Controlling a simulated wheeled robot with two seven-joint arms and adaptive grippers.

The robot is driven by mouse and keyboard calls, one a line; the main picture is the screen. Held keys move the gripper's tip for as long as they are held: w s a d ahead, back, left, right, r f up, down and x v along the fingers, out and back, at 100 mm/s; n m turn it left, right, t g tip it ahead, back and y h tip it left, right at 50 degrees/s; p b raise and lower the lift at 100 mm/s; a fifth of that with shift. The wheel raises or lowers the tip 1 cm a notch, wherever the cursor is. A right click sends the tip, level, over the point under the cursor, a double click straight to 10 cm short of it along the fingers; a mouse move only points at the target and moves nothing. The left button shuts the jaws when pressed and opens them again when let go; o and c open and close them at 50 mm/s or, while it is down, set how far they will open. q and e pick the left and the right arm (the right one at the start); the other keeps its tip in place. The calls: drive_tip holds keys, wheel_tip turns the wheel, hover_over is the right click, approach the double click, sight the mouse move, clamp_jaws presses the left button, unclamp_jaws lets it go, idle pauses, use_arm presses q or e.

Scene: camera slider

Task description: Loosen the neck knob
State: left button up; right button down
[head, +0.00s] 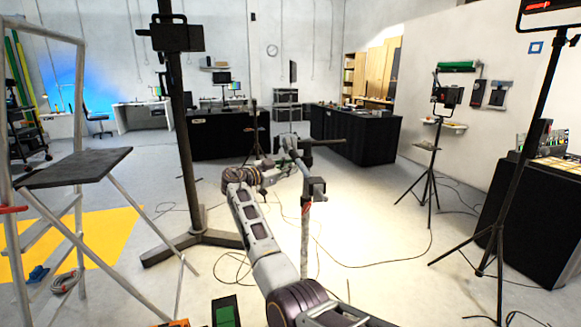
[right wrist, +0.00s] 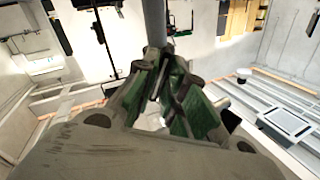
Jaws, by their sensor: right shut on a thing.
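A grey stand (head: 305,235) with a slim post rises in the middle of the head view, with dark clamp parts (head: 317,187) and a dark horizontal bar (head: 322,143) near its top. My right arm reaches up to it from the bottom. My right gripper (head: 287,153) is at the stand's upper part. In the right wrist view, the green-padded fingers (right wrist: 168,88) close together beside a grey post (right wrist: 155,22). They are shut on the neck knob, which is mostly hidden between them; its exact outline cannot be told. My left gripper is not in view.
A dark stand with a heavy base (head: 190,140) and a ladder (head: 75,180) with a black platform stand at left. Light stands (head: 430,160) and a black-draped table (head: 530,220) are at right. Cables (head: 375,263) lie on the floor. Black tables (head: 355,135) stand behind.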

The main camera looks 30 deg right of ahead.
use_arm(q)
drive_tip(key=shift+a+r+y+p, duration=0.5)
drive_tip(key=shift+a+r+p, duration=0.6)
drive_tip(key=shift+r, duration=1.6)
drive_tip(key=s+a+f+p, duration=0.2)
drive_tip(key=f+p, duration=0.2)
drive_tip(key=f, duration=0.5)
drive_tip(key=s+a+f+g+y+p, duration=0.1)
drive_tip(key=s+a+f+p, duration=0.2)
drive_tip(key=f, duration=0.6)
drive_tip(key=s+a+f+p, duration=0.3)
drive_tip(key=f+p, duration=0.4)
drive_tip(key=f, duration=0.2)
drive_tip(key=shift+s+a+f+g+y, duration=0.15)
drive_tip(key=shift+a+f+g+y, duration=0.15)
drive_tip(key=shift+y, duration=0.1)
use_arm(e)
drive_tip(key=shift+s+r+n, duration=0.1)
drive_tip(key=shift+n, duration=5.6)
drive_tip(key=shift+s+r+n, duration=0.1)
drive_tip(key=shift+n, duration=5.6)
drive_tip(key=c, duration=1.8)
unclamp_jaws()
drive_tip(key=shift+w, duration=0.1)
